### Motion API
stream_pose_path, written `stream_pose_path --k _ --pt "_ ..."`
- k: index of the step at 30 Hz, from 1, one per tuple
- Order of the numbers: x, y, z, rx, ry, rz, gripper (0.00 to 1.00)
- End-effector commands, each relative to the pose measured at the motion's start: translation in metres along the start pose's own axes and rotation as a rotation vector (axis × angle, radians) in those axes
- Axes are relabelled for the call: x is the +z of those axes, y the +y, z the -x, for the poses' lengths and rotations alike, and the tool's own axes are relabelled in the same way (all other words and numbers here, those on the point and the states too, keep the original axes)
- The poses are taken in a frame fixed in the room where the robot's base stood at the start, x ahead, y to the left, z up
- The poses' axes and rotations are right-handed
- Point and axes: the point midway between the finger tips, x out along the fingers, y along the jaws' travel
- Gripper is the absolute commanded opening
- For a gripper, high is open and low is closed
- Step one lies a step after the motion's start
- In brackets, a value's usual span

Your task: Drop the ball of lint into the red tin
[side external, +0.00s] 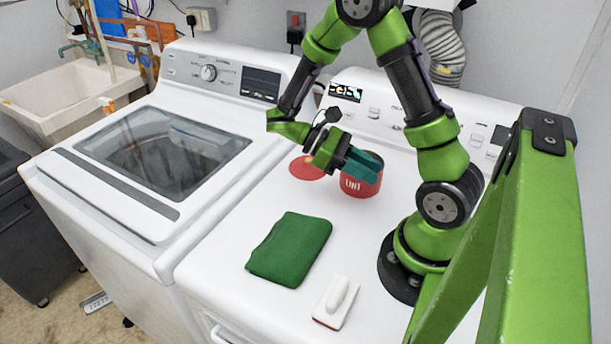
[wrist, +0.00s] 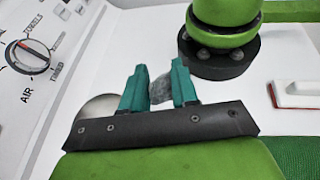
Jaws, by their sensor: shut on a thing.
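The red tin (side external: 360,186), with white lettering on its side, stands on the white dryer top in the side external view. My gripper (side external: 362,163) is at its upper part, the teal fingers overlapping its rim in the picture; I cannot tell whether they touch it. In the wrist view my gripper (wrist: 159,84) is shut on the ball of lint (wrist: 161,89), a grey fuzzy lump between the fingertips. The lint is hidden in the side external view. A silvery round shape (wrist: 98,106) shows partly behind the gripper in the wrist view; I cannot tell whether it is the tin.
A flat red disc (side external: 307,168) lies left of the tin. A folded green cloth (side external: 289,249) and a white-handled brush (side external: 337,301) lie nearer the front. The dryer's control panel (side external: 385,113) rises behind. A washer (side external: 165,155) stands at the left.

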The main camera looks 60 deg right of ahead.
Motion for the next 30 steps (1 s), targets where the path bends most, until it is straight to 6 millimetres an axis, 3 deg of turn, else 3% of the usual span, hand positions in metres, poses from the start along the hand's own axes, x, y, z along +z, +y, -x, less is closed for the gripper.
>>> stream_pose_path --k 6,12,17,30 --pt "0.037 0.071 0.015 0.519 0.007 0.209 0.01" --pt "0.059 0.110 0.036 0.786 0.004 0.321 0.01" --pt "0.060 0.118 0.042 0.852 0.000 0.352 0.01" --pt "0.016 0.117 0.023 0.852 -0.001 0.353 0.01"
